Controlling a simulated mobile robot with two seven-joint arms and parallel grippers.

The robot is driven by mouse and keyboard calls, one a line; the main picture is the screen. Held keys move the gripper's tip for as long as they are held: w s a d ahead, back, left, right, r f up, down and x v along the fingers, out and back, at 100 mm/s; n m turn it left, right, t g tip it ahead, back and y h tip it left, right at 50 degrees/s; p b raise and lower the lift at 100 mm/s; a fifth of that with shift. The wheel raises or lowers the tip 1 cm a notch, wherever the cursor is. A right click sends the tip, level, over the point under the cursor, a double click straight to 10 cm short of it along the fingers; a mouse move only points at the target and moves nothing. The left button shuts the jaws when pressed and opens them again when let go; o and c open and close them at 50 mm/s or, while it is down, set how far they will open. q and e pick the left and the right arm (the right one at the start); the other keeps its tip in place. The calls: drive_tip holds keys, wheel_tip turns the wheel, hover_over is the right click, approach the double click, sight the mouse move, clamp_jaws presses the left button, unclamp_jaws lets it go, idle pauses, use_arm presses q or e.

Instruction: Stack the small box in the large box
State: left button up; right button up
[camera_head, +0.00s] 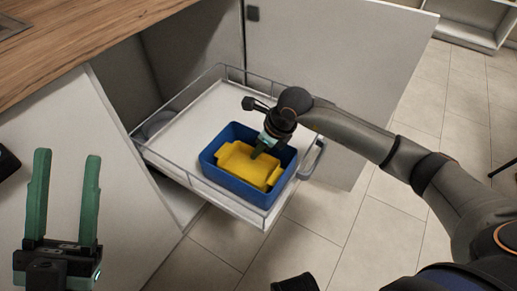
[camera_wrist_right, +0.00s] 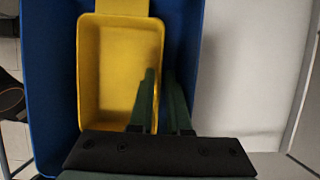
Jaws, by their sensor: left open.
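The small yellow box (camera_head: 247,165) sits inside the large blue box (camera_head: 232,188), within its walls. I cannot tell whether it rests fully on the bottom. My right gripper (camera_head: 262,150) reaches down at the yellow box's far side. In the right wrist view, the fingers (camera_wrist_right: 162,100) straddle one wall of the yellow box (camera_wrist_right: 110,65), one finger inside it and one in the gap towards the wall of the blue box (camera_wrist_right: 187,50). They are close together on that wall. My left gripper (camera_head: 65,200) is open and empty at the lower left, away from the boxes.
The blue box stands on a white pull-out shelf (camera_head: 205,108) with a wire rail, drawn out of the cabinet. A round dish-like thing (camera_head: 158,124) lies at its left end. An open cabinet door (camera_head: 335,75) stands behind. A wooden worktop (camera_head: 80,35) is at upper left.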

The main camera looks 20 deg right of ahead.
drive_tip(key=p+v, duration=0.4)
drive_tip(key=v, duration=0.8)
drive_tip(key=s+a+n+g+y, duration=0.1)
drive_tip(key=s+a+g+y, duration=0.2)
drive_tip(key=s+a+y, duration=0.55)
drive_tip(key=s+a+r+m+g+y, duration=0.1)
drive_tip(key=s+a+r+g+y, duration=0.25)
drive_tip(key=s+a+r, duration=0.65)
wheel_tip(320, 180, up, 11)
drive_tip(key=s+d+m+t+y, duration=0.1)
drive_tip(key=s+m+t+y, duration=0.1)
drive_tip(key=m+t+y, duration=0.55)
drive_tip(key=w+d+r+m+t+h, duration=0.1)
drive_tip(key=w+d+m+t+h, duration=0.1)
drive_tip(key=d+m+t, duration=0.3)
drive_tip(key=w+d+r+m+t+h, duration=0.1)
drive_tip(key=w+d+m+t+h, duration=0.2)
drive_tip(key=m+t, duration=0.9)
drive_tip(key=d+m+h, duration=0.1)
drive_tip(key=m+h, duration=0.1)
drive_tip(key=m, duration=0.5)
drive_tip(key=shift+d+r+t, duration=0.2)
drive_tip(key=shift+d+t, duration=0.1)
drive_tip(key=shift+d, duration=0.05)
